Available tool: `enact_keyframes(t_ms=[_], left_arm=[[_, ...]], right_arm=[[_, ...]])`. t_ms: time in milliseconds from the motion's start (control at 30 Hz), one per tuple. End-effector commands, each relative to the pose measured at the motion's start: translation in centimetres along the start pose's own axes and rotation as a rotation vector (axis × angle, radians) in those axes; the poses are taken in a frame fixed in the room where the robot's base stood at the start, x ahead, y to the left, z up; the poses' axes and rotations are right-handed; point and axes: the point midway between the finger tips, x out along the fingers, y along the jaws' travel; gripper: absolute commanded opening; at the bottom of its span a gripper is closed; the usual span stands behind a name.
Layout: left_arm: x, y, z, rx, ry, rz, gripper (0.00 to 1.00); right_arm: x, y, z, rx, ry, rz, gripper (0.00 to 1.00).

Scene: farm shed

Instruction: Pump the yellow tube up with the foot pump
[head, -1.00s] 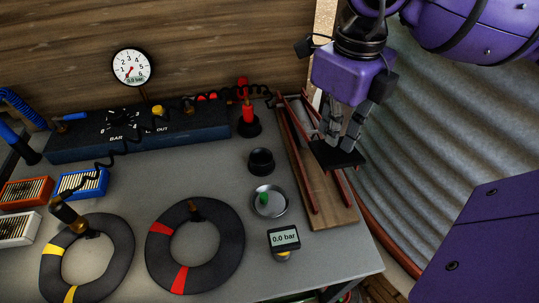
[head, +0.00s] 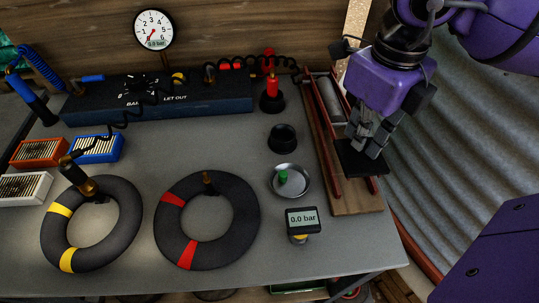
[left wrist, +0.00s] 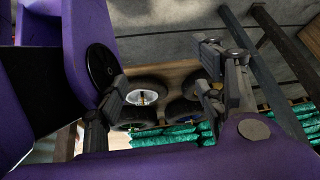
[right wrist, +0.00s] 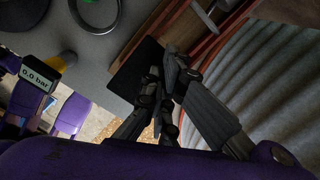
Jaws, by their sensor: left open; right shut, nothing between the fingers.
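The yellow tube (head: 125,227) is a black ring with yellow bands, lying at the table's left front. A brass-ended hose chuck (head: 78,178) sits at its valve; whether it is locked on is unclear. The foot pump (head: 357,202) is a wooden board with red bars and a grey cylinder at the right edge. My right gripper (head: 368,147) is shut and empty, its fingertips at the black pedal (head: 350,160), seemingly touching it. The pedal also shows in the right wrist view (right wrist: 135,75). My left gripper (left wrist: 165,90) is open and empty, away from the table top.
A red-banded tube (head: 251,225), a dish (head: 291,193) with a green cap, a black cup (head: 282,138) and a digital gauge (head: 302,219) reading 0.0 bar are nearby. A blue-black inflator box (head: 200,97) and round dial (head: 153,31) stand behind. Corrugated metal (head: 450,150) bounds the right.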

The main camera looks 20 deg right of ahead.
Motion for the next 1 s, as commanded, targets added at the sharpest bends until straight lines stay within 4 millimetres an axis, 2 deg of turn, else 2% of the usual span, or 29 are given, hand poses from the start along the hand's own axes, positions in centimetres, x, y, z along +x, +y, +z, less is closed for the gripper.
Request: enact_keyframes(t_ms=[33, 233, 267, 333, 400, 1000], left_arm=[[0.3, 0.0, 0.1, 0.000, 0.000, 0.001, 0.63], [0.4, 0.1, -0.7, -0.005, 0.008, 0.004, 0.63], [0.3, 0.2, -1.2, -0.009, 0.011, 0.004, 0.63], [-0.5, 0.3, -3.4, -0.027, 0.037, 0.004, 0.63], [-0.8, 0.4, -3.7, -0.023, 0.042, 0.006, 0.63], [-3.8, 0.4, -7.2, 0.002, 0.081, 0.009, 0.63]], right_arm=[[0.4, 0.1, 0.0, -0.001, -0.001, 0.001, 0.00], [0.1, 0.1, 0.1, -0.001, -0.004, 0.001, 0.00], [0.1, 0.1, 0.1, -0.001, -0.004, 0.001, 0.00], [-0.2, 0.0, 0.1, -0.001, -0.005, 0.000, 0.00], [-1.6, -0.1, 0.4, 0.000, -0.010, 0.000, 0.00], [-10.2, -0.8, 1.6, -0.001, -0.008, 0.000, 0.00]])
